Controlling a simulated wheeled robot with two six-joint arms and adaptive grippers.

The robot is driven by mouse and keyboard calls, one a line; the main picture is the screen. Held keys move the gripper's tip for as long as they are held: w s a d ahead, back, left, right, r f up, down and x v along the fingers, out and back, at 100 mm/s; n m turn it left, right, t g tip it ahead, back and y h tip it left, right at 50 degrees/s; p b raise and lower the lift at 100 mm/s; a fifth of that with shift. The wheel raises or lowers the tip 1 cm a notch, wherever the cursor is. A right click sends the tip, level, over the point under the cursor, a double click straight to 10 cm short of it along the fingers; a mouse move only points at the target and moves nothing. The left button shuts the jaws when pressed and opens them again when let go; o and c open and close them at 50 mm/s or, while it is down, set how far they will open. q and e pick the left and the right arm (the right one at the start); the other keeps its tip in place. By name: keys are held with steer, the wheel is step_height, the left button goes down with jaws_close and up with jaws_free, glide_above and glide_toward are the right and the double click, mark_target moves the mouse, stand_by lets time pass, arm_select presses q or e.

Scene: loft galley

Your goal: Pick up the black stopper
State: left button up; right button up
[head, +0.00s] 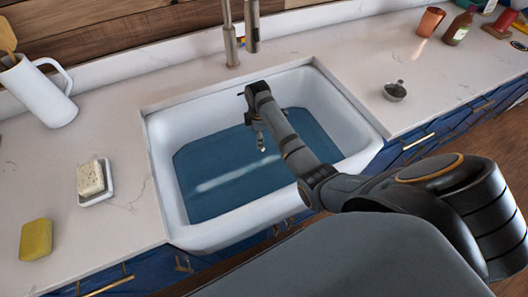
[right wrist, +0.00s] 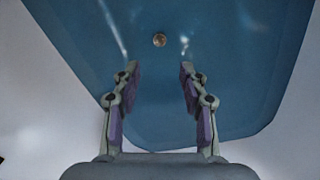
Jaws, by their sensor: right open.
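The white sink (head: 160,150) holds blue water (head: 215,175). In the right wrist view, a small round brownish disc (right wrist: 159,40) shows under the water. I cannot tell whether it is the black stopper or the drain, and no clearly black stopper shows. My right gripper (right wrist: 159,70) is open and empty over the sink, with the disc ahead of the gap between its fingertips. In the head view my right gripper (head: 260,140) reaches down into the basin, partly hidden by its own arm. My left gripper is not in view.
The faucet (head: 231,45) stands behind the sink. A soap dish with soap (head: 91,180), a yellow sponge (head: 36,240) and a white pitcher (head: 38,95) are on the left counter.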

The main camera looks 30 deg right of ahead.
mark_target(263, 153)
steer(key=f, duration=0.3)
steer(key=shift+w+d+f, duration=0.2)
steer(key=shift+w+d, duration=0.05)
steer(key=shift+d, duration=0.15)
steer(key=f, duration=0.5)
steer(key=shift+s+d, duration=0.3)
steer(key=shift+s, duration=0.1)
steer(key=shift+r, duration=0.1)
steer(key=shift+c, duration=1.3)
jaws_close()
